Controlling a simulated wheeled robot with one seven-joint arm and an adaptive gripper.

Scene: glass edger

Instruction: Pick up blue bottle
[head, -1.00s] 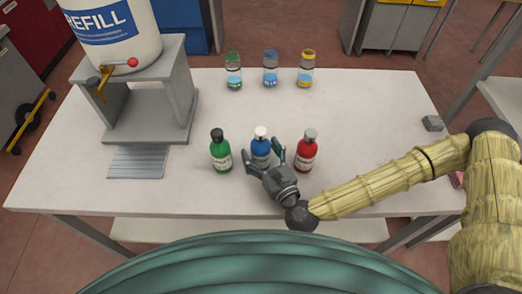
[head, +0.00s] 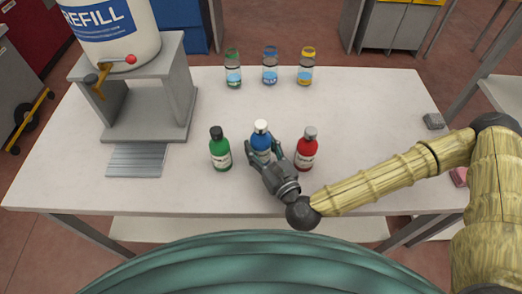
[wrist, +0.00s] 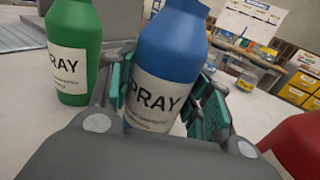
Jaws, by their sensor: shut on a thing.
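The blue bottle (head: 261,139) has a white cap and stands between a green bottle and a red bottle on the table. My gripper (head: 263,155) is shut on the blue bottle, with a finger on each side of it. In the wrist view the blue bottle (wrist: 171,62) fills the middle, leaning slightly in the picture, with its white label facing my gripper (wrist: 160,95). The bottle's base is hidden by my gripper, so I cannot tell whether it touches the table.
The green bottle (head: 220,150) is close on the left and the red bottle (head: 307,150) close on the right. Three jars, one with a blue lid (head: 270,67), stand at the back. A refill container (head: 115,30) sits on a grey stand (head: 180,90) at left.

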